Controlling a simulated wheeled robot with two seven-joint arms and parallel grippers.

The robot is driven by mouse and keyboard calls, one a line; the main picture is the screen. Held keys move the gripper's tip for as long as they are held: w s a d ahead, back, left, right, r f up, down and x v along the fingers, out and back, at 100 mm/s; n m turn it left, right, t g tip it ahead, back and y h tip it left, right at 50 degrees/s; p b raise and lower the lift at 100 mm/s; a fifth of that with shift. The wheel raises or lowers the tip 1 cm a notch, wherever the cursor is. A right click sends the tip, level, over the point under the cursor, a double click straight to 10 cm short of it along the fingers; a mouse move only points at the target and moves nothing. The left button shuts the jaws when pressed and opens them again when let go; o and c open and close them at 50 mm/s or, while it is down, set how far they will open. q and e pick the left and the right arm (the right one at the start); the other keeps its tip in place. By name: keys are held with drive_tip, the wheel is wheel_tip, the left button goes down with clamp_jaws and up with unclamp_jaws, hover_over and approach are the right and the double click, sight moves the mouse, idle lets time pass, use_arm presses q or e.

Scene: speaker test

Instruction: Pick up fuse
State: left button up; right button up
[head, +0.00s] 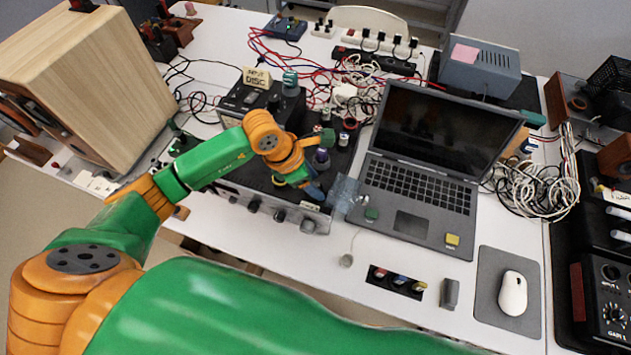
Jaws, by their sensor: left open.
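I cannot make out with certainty which small item is the fuse. My left arm reaches in from the left, and my left gripper (312,188) is open above the front right part of a black-topped amplifier unit (232,189). A small purple-topped item (321,157) and a green item (327,137) show right beside the gripper, on or above the unit. The wrist partly hides the unit's top. Whether the fingers touch anything cannot be told. My right gripper is not in view.
An open laptop (415,205) stands just right of the gripper. A wooden speaker (95,85) fills the upper left. Tangled cables (330,85) lie behind. A black strip with coloured plugs (395,282), a grey block (450,293) and a mouse (513,293) lie in front.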

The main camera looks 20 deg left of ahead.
use_arm(q)
drive_tip(key=shift+w+f, duration=0.1)
clamp_jaws()
